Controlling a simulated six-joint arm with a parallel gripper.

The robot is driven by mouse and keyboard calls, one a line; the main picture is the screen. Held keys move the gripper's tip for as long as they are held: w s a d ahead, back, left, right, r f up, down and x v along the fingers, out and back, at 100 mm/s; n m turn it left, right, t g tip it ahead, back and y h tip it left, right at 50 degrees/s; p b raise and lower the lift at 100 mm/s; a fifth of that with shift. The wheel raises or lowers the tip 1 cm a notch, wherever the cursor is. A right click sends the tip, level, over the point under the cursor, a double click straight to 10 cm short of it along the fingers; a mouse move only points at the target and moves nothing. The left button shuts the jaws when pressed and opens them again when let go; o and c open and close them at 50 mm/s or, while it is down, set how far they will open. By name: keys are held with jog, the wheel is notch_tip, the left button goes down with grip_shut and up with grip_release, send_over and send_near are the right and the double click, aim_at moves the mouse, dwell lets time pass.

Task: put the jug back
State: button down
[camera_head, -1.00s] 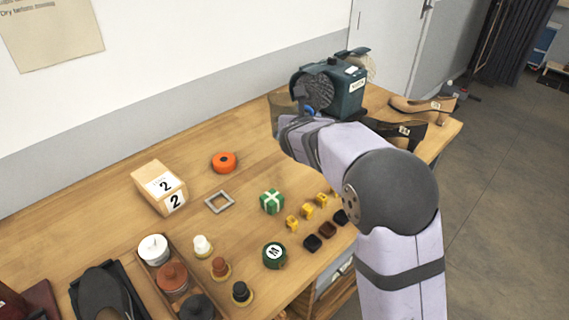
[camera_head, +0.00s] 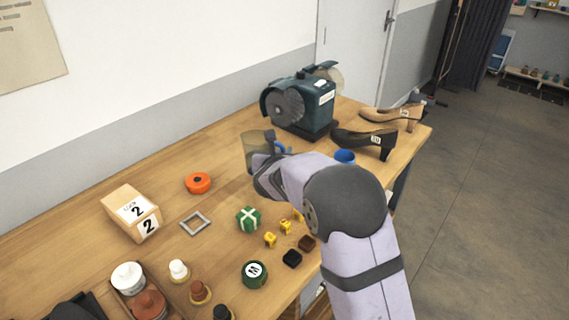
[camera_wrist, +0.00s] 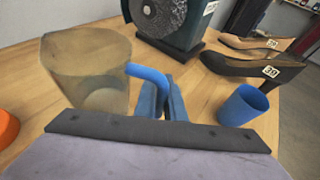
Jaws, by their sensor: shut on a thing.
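The jug (camera_head: 255,153) is a see-through brownish vessel with a blue handle. In the wrist view the jug (camera_wrist: 88,75) is at the left, roughly upright, and its blue handle (camera_wrist: 146,75) reaches toward the fingers. My gripper (camera_wrist: 162,92) is shut on the handle. In the head view my gripper (camera_head: 278,152) is partly hidden by my own wrist. The jug is in front of the bench grinder, apart from it. I cannot tell if its base touches the table.
A dark green bench grinder (camera_head: 313,110) stands behind. A blue cup (camera_head: 344,157), black shoe (camera_head: 366,141) and tan shoe (camera_head: 392,115) are to the right.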

jog(key=shift+f, duration=1.8)
jog(key=shift+f+b, duration=0.15)
jog(key=shift+b, duration=0.15)
jog(key=c, duration=1.8)
grip_release()
jog(key=shift+c, duration=0.2)
jog(key=shift+r+p, duration=0.25)
jog(key=shift+p, duration=0.05)
jog(key=shift+s+a, duration=0.1)
jog(key=shift+s, duration=0.25)
jog(key=b+v, duration=0.1)
jog(key=v, duration=1)
jog(key=shift+b, duration=0.3)
jog(key=shift+s, duration=0.1)
